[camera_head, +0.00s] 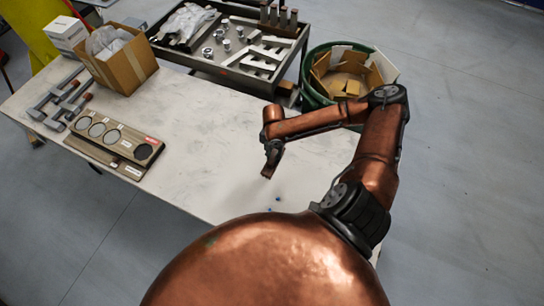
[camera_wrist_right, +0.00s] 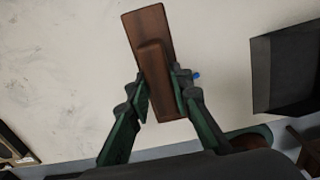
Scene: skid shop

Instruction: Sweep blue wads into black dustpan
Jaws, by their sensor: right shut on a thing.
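My right gripper (camera_wrist_right: 160,88) is shut on a brown wooden hand brush (camera_wrist_right: 144,28), whose raised grip sits between its fingers. In the head view the right gripper (camera_head: 274,148) is over the table's right part, and the arm partly hides it. Two small blue wads, one (camera_head: 278,198) and another (camera_head: 269,210), lie on the table near its front edge. In the right wrist view one blue wad (camera_wrist_right: 197,75) shows just beside the right finger. The black dustpan (camera_wrist_right: 283,72) is at the right of that view; I cannot make it out in the head view. My left gripper is not in view.
The pale table (camera_head: 200,120) is clear in its middle. At its left are a gauge board (camera_head: 115,138), grey clamps (camera_head: 58,100) and a cardboard box (camera_head: 128,68). A metal parts tray (camera_head: 200,55) and a green bin (camera_head: 311,92) stand behind.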

